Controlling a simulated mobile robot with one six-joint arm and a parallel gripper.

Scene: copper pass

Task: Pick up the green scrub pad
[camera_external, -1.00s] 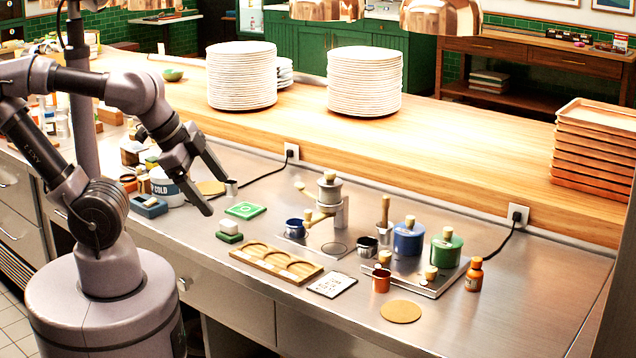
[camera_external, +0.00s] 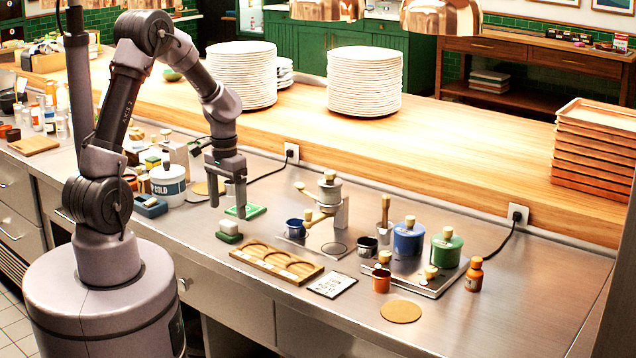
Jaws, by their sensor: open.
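A flat green square (camera_external: 256,211) lies on the steel counter, partly hidden behind one of my fingers. Just in front of it is a small block with a white top and a dark green base (camera_external: 229,238). I cannot tell for sure which of these two is the green scrub pad. My gripper (camera_external: 228,207) is open and points down, with its fingers apart. Its fingertips appear beside the flat green square and over the white-topped block. No object shows between the fingers, and I cannot tell their exact height above the counter.
A wooden tray with round hollows (camera_external: 277,264) lies to the right in front. A blue cup (camera_external: 295,228) and a grinder (camera_external: 330,190) stand to the right. A white tub (camera_external: 168,186) and a blue box (camera_external: 150,207) stand left. A black cable (camera_external: 268,176) runs behind.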

